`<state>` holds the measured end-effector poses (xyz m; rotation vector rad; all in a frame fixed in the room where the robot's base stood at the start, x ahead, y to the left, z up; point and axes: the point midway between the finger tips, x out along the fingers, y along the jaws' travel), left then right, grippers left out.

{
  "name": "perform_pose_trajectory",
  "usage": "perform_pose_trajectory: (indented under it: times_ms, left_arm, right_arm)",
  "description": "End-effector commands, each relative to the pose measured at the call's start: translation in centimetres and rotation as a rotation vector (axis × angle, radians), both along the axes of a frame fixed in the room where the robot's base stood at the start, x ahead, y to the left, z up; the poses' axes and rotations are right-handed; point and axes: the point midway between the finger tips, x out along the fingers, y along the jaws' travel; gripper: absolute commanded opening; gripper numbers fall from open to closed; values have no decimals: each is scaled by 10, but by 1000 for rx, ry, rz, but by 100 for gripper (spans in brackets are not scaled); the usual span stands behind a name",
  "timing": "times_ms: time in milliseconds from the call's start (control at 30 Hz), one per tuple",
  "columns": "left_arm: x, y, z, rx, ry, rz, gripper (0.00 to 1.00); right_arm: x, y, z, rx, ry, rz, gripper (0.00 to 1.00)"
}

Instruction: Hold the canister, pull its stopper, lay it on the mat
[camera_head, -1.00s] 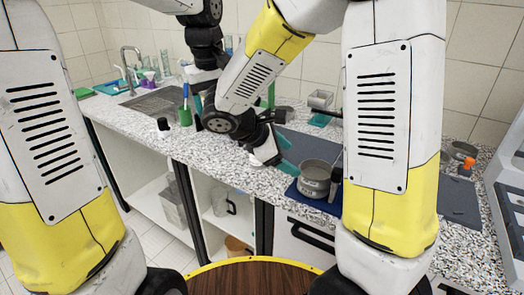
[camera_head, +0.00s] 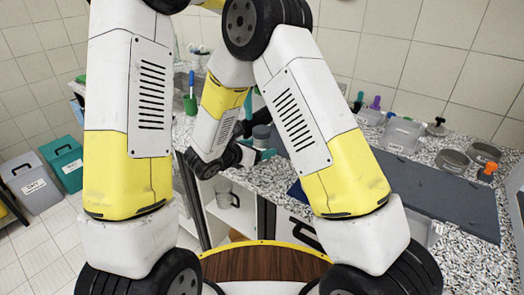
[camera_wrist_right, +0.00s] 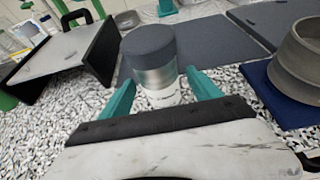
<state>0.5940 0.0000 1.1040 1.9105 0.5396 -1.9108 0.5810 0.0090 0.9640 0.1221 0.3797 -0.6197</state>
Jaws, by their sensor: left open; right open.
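The canister (camera_wrist_right: 157,75) stands upright on the speckled counter, with a dark grey stopper (camera_wrist_right: 147,40) in its top. It has a shiny body and a white lower label. My right gripper (camera_wrist_right: 160,92) is open, with one teal finger on each side of the canister; whether they touch it is unclear. In the head view the canister's grey top (camera_head: 261,133) shows just above my right gripper (camera_head: 262,155). My left gripper (camera_head: 248,104) is open, higher up and mostly hidden behind my arm. A dark grey mat (camera_wrist_right: 210,45) lies behind the canister.
A metal sieve pan (camera_wrist_right: 302,62) sits on a blue mat (camera_wrist_right: 262,78) to the right. A large dark mat (camera_head: 440,195), grey pans (camera_head: 452,160) and a clear box (camera_head: 400,135) occupy the right of the counter.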

Motion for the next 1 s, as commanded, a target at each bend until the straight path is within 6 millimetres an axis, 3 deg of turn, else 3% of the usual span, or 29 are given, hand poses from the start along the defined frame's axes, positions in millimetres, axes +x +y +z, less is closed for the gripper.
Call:
perform_pose_trajectory:
  times_ms: [200,467,833,967,1000]
  left_arm:
    - [0,0,0,0,0,0,70]
    - [0,0,0,0,0,0,70]
    - [0,0,0,0,0,0,70]
    - [0,0,0,0,0,0,70]
    - [0,0,0,0,0,-1,74]
  right_arm:
    - [12,-9,-6,1,-1,0,73]
    - [13,-9,-6,1,-1,0,73]
    - [13,-9,-6,1,-1,0,2]
    - [13,-9,-6,1,-1,0,0]
    - [13,-9,-6,1,-1,0,0]
